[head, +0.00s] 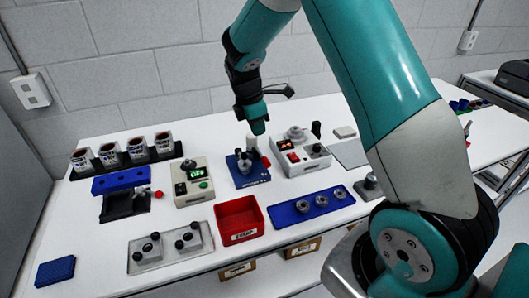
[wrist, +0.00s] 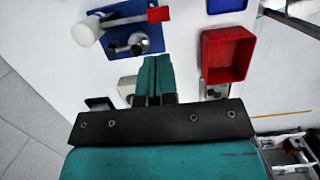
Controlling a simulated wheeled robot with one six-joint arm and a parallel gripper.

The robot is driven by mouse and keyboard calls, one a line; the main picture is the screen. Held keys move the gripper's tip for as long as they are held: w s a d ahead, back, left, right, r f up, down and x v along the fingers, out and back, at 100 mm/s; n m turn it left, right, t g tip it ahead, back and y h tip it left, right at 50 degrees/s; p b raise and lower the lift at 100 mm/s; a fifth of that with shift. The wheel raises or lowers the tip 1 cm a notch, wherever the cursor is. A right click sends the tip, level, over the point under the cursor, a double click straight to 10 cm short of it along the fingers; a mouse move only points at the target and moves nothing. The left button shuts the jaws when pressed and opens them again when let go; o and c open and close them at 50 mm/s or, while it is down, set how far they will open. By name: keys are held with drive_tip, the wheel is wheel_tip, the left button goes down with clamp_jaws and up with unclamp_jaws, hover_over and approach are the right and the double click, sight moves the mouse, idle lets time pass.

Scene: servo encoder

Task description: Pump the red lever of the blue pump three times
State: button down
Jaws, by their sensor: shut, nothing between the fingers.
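The blue pump (head: 247,180) stands in the middle of the bench in the head view. It has a blue base, a white cylinder and a small red lever end (head: 266,162) at its right side. In the wrist view the pump base (wrist: 122,48) is at the upper left, with the white cylinder (wrist: 86,33) and the red lever end (wrist: 159,14) at the end of a thin rod. My gripper (head: 259,128) is above the pump, apart from the lever. Its teal fingers (wrist: 155,62) are closed together and empty, pointing toward the pump area.
A grey box with a green display (head: 191,182) stands left of the pump, and one with a red display (head: 299,155) stands right. A red bin (head: 239,220) and a blue tray with metal parts (head: 310,207) lie in front. Cups (head: 109,153) stand at the back left.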

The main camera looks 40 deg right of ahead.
sight(266, 160)
drive_tip(key=f+p, duration=0.1)
drive_tip(key=f, duration=0.2)
drive_tip(key=d+f+p, duration=0.1)
drive_tip(key=f, duration=0.2)
drive_tip(key=d+f+p, duration=0.1)
drive_tip(key=f, duration=0.3)
drive_tip(key=shift+s+f+p, duration=0.1)
drive_tip(key=shift+s+p, duration=0.15)
drive_tip(key=shift+p, duration=0.1)
